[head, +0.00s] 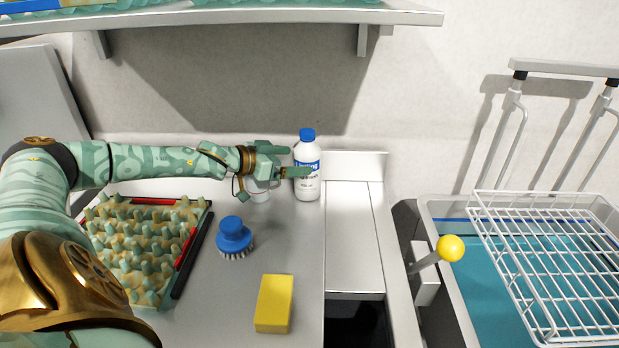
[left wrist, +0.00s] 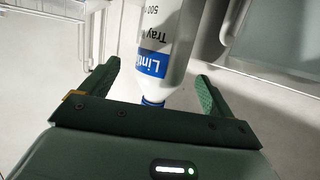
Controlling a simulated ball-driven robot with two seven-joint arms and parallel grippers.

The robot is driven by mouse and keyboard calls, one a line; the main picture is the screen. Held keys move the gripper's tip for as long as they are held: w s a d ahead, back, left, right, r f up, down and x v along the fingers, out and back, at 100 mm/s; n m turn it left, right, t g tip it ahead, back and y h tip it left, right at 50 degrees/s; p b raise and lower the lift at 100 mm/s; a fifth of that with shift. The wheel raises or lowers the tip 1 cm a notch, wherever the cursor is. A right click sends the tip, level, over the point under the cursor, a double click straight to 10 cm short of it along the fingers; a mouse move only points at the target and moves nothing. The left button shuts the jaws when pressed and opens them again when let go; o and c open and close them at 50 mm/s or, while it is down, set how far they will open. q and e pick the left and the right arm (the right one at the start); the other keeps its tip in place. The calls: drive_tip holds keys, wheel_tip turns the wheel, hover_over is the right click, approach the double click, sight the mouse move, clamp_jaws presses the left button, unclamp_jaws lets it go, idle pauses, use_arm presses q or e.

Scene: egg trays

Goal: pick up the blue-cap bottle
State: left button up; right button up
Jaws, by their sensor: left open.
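The blue-cap bottle (head: 308,188) stands upright at the back of the grey counter, white with a blue label. My left gripper (head: 291,161) reaches it from the left at label height and is open. One finger overlaps the label's left part; the other ends by the bottle's upper left side. In the left wrist view the bottle (left wrist: 160,40) shows upside down between the two open fingers (left wrist: 160,82), with a gap on each side. No finger visibly grips it. My right gripper is not in view.
A bumpy egg tray (head: 130,232) with red-and-black edging lies at left. A blue scrub brush (head: 234,233) and a yellow sponge (head: 274,303) lie in front. A sink with a white wire rack (head: 560,270) and yellow-knobbed lever (head: 450,248) is right. A shelf (head: 230,17) hangs above.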

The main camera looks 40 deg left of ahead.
sight(307, 158)
use_arm(q)
drive_tip(key=shift+x, duration=2.75)
drive_tip(key=shift+a+r, duration=0.1)
drive_tip(key=shift+a, duration=0.05)
drive_tip(key=c, duration=1.4)
